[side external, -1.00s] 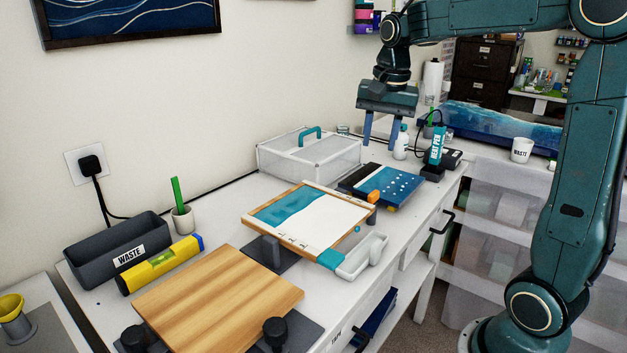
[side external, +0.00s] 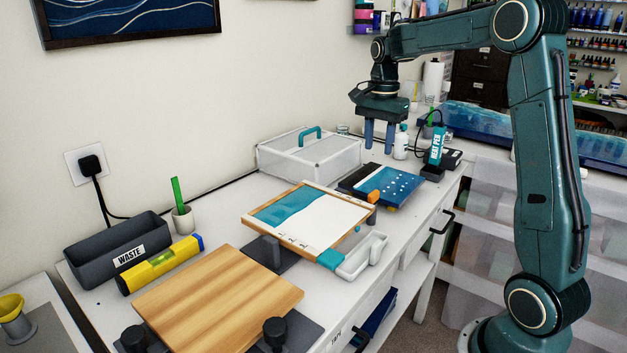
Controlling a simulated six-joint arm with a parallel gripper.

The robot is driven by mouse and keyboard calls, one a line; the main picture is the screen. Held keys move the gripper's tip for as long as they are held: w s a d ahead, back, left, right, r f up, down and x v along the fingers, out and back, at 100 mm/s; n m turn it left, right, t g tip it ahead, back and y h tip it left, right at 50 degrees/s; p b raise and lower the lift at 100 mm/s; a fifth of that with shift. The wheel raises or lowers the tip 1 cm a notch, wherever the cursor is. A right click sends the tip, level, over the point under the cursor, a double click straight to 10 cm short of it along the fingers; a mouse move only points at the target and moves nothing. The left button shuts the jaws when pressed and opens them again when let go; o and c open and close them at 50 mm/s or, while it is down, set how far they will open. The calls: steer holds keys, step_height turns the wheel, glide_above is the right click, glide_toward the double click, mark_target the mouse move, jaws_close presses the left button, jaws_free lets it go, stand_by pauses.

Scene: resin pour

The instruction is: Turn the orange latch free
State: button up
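The orange latch (side external: 374,197) is a small block at the right corner of the framed board (side external: 308,219), which has a teal and white surface and wooden edges. A dark round knob sits just below the latch. My gripper (side external: 379,150) hangs above the back right part of the bench, fingers pointing down. Its two blue fingers are apart with nothing between them. It is above and behind the latch, not touching it.
A clear lidded box (side external: 309,158) with a teal handle stands left of my gripper. A blue panel (side external: 388,187) lies behind the latch. A white bottle (side external: 401,143) and the heat pen (side external: 436,150) stand to the right. A white tray (side external: 362,258) sits in front.

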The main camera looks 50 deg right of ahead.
mark_target(374, 192)
step_height(374, 192, down, 13)
steer(key=shift+r, duration=0.1)
stand_by(0.5)
jaws_close()
